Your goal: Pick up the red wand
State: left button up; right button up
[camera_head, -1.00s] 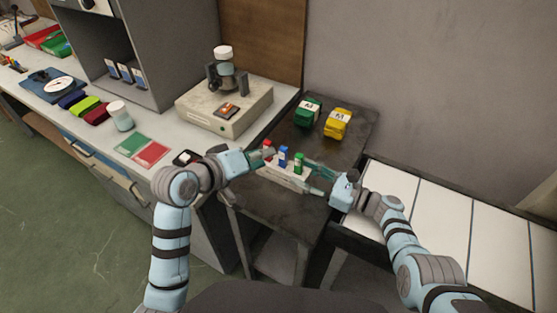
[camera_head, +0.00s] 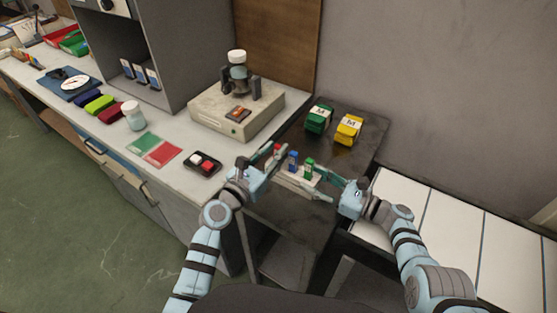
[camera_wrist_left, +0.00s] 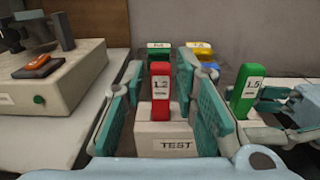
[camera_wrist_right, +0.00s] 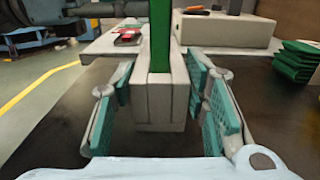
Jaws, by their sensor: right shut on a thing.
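The red wand (camera_head: 277,149), labelled 1.2, stands upright at the left end of a white holder (camera_head: 288,182) with a blue wand (camera_head: 293,160) and a green wand (camera_head: 309,168). In the left wrist view the red wand (camera_wrist_left: 160,88) stands above a part of the holder marked TEST (camera_wrist_left: 170,139). My left gripper (camera_wrist_left: 162,98) is open, with a finger on each side of the red wand and gaps between. The blue wand is mostly hidden in the left wrist view.
The holder is on a dark side table (camera_head: 350,158). Green (camera_head: 319,119) and yellow (camera_head: 349,130) packages sit behind it. A beige device (camera_head: 235,116) and a small dark tray (camera_head: 203,164) are on the counter to the left.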

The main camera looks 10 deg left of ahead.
pick_arm(q)
jog(key=shift+x, duration=1.2)
grip_shut()
notch_tip(320, 180, up, 10)
jog(key=shift+r, duration=0.1)
pick_arm(e)
jog(key=o, duration=1.4)
